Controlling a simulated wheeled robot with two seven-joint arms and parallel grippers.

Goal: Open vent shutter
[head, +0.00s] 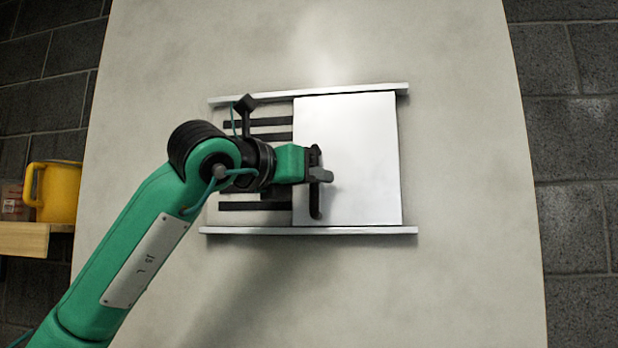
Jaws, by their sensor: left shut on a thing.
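The vent shutter (360,160) is a flat white panel between an upper rail (350,90) and a lower rail (350,230) on a pale upright board. It covers the right part of the vent. Dark slots (258,123) of the vent show to its left. A dark vertical handle (315,208) stands near the panel's left edge. My left gripper (320,174) is at this handle and shut on it. The gripper and wrist hide the handle's middle and some of the slots. My right gripper is not in view.
The pale board (460,280) has free room around the vent. A yellow pitcher (60,192) and a small reddish container (14,204) stand on a wooden shelf (24,238) at the far left. Dark block walls (575,150) show behind.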

